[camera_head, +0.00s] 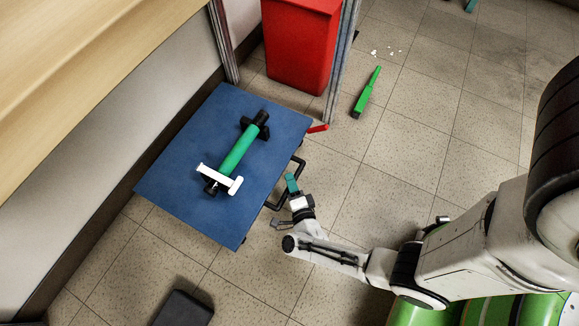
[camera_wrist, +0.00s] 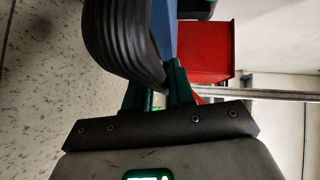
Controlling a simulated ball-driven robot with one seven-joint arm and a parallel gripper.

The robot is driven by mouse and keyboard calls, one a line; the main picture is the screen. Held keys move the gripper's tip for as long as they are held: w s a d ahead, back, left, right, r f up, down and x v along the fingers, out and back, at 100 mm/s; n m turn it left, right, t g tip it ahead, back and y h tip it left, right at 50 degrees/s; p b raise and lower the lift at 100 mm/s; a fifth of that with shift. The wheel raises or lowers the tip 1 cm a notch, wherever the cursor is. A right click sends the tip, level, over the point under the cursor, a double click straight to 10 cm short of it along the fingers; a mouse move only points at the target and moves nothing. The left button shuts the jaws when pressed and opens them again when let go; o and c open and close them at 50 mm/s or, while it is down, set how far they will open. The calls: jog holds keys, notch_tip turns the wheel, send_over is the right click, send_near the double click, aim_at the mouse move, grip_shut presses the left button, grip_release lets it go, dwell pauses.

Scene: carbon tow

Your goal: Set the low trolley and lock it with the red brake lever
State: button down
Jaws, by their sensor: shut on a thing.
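The low trolley (camera_head: 175,175) is a flat blue platform beside the wall. Its black handle (camera_head: 299,170) sticks out from the right edge; in the wrist view it is a thick ribbed black bar (camera_wrist: 118,40). My gripper (camera_head: 292,184) is at this handle, its teal fingers shut on it; in the wrist view the fingertips (camera_wrist: 158,75) are partly hidden behind the bar. The red brake lever (camera_head: 318,128) is low at the trolley's right corner, apart from my gripper.
A green roller with a white T-shaped piece (camera_head: 240,152) lies in black supports on the trolley. A red bin (camera_head: 300,45) stands behind between metal posts (camera_head: 342,55). A green brush-like tool (camera_head: 367,92) and white scraps lie on the floor. A dark box (camera_head: 183,308) is in front.

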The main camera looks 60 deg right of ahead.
jog(key=shift+w+a, duration=0.1)
jog(key=shift+w, duration=0.25)
jog(key=c, duration=1.1)
grip_release()
jog(key=shift+s, duration=0.1)
jog(key=shift+s+a, duration=0.1)
jog(key=shift+s, duration=0.15)
jog(key=p+v, duration=0.2)
jog(key=v, duration=0.8)
